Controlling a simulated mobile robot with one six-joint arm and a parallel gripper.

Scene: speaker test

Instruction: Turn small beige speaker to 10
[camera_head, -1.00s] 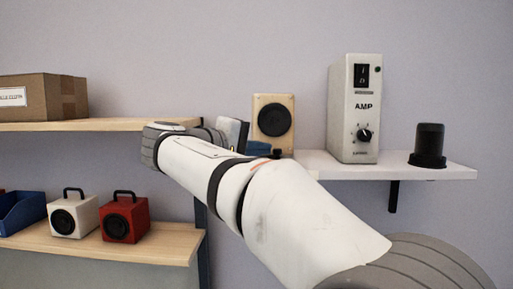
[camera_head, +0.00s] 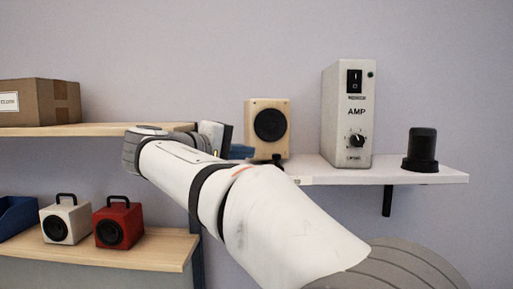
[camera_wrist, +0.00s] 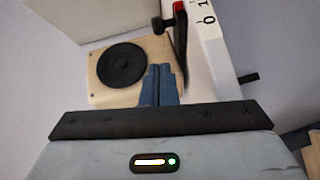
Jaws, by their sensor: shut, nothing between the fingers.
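The small beige speaker (camera_head: 251,117) has a round black cone and stands at the left end of the white shelf in the head view. It also shows in the wrist view (camera_wrist: 105,92), turned on its side. A dark knob (camera_wrist: 165,25) sits beside its base, near a red and black piece (camera_wrist: 180,30). Printed digits, a 0 and a 1, show on the white surface next to it; the rest is cut off. My gripper (camera_head: 240,152) has blue fingers, shut and empty, just left of the speaker's lower side. In the wrist view the fingertips (camera_wrist: 161,70) overlap the speaker's edge; contact cannot be told.
A white AMP unit (camera_head: 338,125) with switch and dial and a black cylinder (camera_head: 422,148) stand on the white shelf (camera_head: 400,176). A cardboard box (camera_head: 35,103) lies on the upper left shelf. White (camera_head: 48,212) and red (camera_head: 133,213) speakers and a blue bin (camera_head: 15,217) stand below.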

